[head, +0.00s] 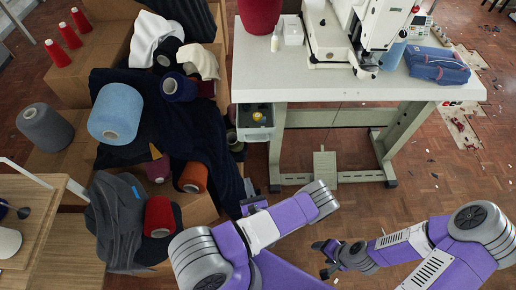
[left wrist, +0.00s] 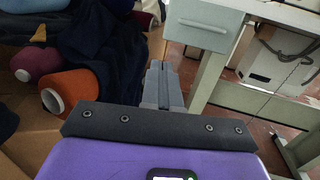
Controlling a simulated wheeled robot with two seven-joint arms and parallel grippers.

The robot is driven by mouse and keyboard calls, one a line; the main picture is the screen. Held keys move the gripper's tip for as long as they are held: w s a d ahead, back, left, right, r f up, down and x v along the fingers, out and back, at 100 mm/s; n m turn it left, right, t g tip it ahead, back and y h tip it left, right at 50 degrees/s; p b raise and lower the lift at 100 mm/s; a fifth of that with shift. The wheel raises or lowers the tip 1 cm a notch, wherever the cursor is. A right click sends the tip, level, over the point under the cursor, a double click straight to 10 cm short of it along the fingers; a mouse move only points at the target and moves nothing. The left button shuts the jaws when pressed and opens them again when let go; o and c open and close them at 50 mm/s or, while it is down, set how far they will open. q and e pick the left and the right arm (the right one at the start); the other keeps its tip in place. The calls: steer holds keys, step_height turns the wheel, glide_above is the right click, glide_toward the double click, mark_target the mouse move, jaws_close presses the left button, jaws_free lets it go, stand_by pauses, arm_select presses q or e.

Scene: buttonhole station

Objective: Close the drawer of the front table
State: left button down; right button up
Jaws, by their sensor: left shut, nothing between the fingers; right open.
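The front table (head: 300,88) is white-topped with a grey-green frame. Its small grey drawer (head: 256,134) hangs under the left end of the top and sticks out toward me, open, with a yellow item and dark things inside. In the left wrist view the drawer's front (left wrist: 200,26) with a small handle shows upper right of the fingers. My left gripper (head: 249,186) is shut and empty, in front of and below the drawer, apart from it; its closed fingers show in the left wrist view (left wrist: 159,85). My right gripper (head: 322,246) is open and empty over the floor.
A sewing machine (head: 335,35), a red cone (head: 260,15) and a blue pouch (head: 437,66) stand on the table. Left of the drawer are boxes heaped with dark cloth (head: 205,140) and yarn cones. A pedal (head: 325,165) lies below; floor to the right is open.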

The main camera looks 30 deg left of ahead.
arm_select(q)
steer(key=w+a+r+m+t+h+b, duration=0.1)
steer(key=w+a, duration=0.1)
steer(key=w, duration=0.5)
steer(key=w+a+r+m+t+h+b, duration=0.1)
steer(key=w+a+r+t+b, duration=0.1)
steer(key=w, duration=0.5)
steer(key=shift+r+m+t+h, duration=0.3)
steer(key=shift+h, duration=0.1)
arm_select(e)
step_height(320, 180, down, 3)
steer(key=shift+r, duration=0.1)
arm_select(q)
steer(key=shift+a, duration=0.1)
